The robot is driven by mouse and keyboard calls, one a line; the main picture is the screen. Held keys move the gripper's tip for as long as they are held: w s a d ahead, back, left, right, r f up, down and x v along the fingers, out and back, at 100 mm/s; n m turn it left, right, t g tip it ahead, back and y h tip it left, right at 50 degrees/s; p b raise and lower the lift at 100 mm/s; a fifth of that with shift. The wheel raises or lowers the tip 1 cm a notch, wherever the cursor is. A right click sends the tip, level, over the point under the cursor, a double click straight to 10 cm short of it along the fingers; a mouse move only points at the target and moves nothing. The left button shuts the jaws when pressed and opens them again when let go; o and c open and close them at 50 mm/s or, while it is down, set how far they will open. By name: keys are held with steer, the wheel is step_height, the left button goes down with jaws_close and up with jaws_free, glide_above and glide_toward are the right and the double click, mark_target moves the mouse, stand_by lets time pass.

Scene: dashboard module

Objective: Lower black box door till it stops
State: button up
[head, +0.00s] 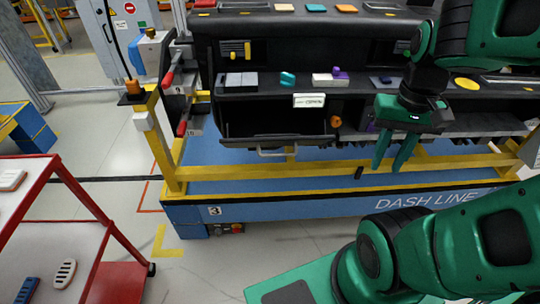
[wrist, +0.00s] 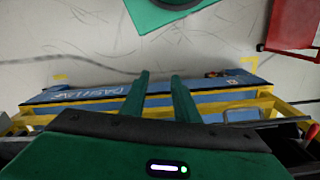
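The black box door (head: 275,140) is at the lower left of the dashboard in the head view. It looks swung out, with a pale bar handle (head: 272,153) along its lower front edge. The open compartment shows above it. My gripper (head: 390,166) hangs to the right of the door, fingers pointing down, apart from it. Its two green fingers are apart with nothing between them. In the wrist view my gripper (wrist: 159,77) is also empty, and a pale bar (wrist: 240,115) that looks like the handle lies to its right.
The dashboard stands on a yellow frame (head: 330,170) over a blue base (head: 300,205). A white label (head: 309,100), a teal piece (head: 288,79) and an orange knob (head: 336,121) sit above the door. A red cart (head: 115,270) stands at left; floor between is clear.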

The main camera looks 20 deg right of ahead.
steer(key=w+a+f+n+g+h, duration=0.2)
steer(key=w+a+f+h, duration=0.25)
steer(key=w, duration=0.25)
steer(key=w+a+f+n+g+h, duration=0.2)
steer(key=w+a+f+n+h, duration=0.15)
steer(key=w+f, duration=0.2)
steer(key=w+a+f+n+t+h, duration=0.25)
steer(key=a+t+h, duration=0.3)
steer(key=a, duration=0.45)
steer(key=w+a+f+n+t+h, duration=0.1)
steer(key=w+a+n+t+h, duration=0.2)
steer(key=a+t, duration=0.55)
steer(key=w+d+g, duration=0.1)
steer(key=w+d, duration=0.2)
steer(key=d, duration=0.4)
steer(key=shift+w+d+r, duration=0.2)
steer(key=shift+d+r, duration=0.05)
steer(key=shift+d, duration=0.15)
steer(key=shift+h, duration=0.25)
